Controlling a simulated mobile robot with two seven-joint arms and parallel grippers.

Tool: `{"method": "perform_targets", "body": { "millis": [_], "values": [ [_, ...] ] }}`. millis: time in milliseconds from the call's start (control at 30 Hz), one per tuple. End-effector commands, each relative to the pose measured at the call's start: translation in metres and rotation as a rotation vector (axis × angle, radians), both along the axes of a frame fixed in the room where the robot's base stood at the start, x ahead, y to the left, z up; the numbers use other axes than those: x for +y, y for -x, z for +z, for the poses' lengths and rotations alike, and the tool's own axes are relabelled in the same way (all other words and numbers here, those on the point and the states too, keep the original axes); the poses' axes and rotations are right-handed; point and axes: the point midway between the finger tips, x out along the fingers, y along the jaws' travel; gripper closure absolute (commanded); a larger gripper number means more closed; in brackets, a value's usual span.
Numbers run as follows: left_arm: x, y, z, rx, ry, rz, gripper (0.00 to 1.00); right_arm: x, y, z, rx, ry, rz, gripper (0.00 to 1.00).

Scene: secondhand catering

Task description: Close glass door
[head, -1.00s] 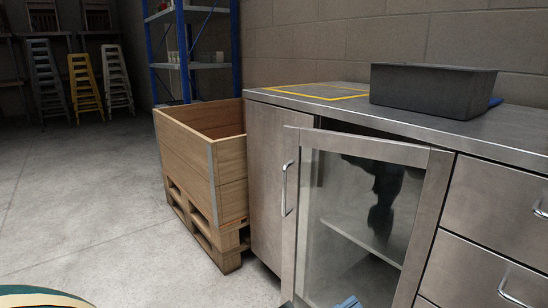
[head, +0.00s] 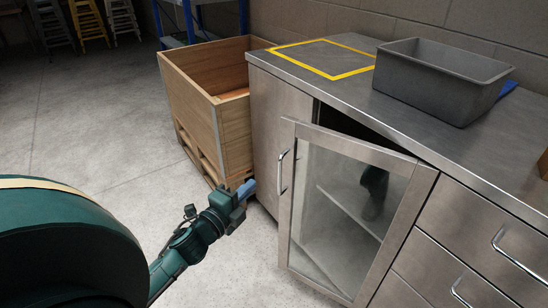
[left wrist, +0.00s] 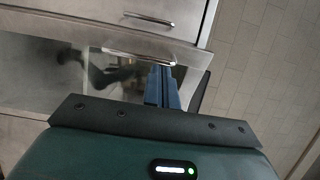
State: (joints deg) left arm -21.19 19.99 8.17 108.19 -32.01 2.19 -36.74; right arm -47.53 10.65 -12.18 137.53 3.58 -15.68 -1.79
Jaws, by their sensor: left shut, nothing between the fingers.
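The glass door (head: 345,205) has a steel frame and stands ajar on the cabinet, its left, handle side out from the front. A dark gap shows above it. Its vertical bar handle (head: 282,172) is on the left frame. My left gripper (head: 246,190) has blue fingers, is shut and empty, and is left of the handle, apart from it in the picture. In the left wrist view the blue fingers (left wrist: 162,88) point toward a bar handle (left wrist: 140,52) by the glass. Whether they touch the door cannot be told. My right gripper is not clearly seen.
A wooden crate (head: 235,130) on a pallet stands left of the cabinet. Drawers (head: 455,240) are to the right of the door. A grey tub (head: 440,85) and a yellow outlined square (head: 325,58) are on the counter. Floor in front is clear.

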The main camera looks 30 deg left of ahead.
Motion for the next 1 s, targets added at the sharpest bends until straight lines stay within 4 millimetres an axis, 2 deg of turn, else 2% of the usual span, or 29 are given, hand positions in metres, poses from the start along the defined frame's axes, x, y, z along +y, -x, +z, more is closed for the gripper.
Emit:
{"method": "perform_targets", "body": {
  "millis": [300,500,700,1000],
  "values": [
    [-0.001,-0.069,0.001,-0.004,0.002,-0.001,1.00,0.002,-0.001,-0.006,0.000,0.012,0.010,0.00],
    [-0.002,-0.102,0.000,-0.002,0.003,-0.001,1.00,0.003,-0.003,-0.010,-0.001,0.020,0.016,0.00],
    [-0.002,-0.118,0.000,0.000,0.005,-0.002,1.00,0.004,-0.003,-0.011,-0.001,0.025,0.018,0.00],
    [-0.002,-0.120,0.000,0.000,0.005,-0.002,1.00,0.004,-0.003,-0.012,0.000,0.026,0.020,0.00]
  ]
}}
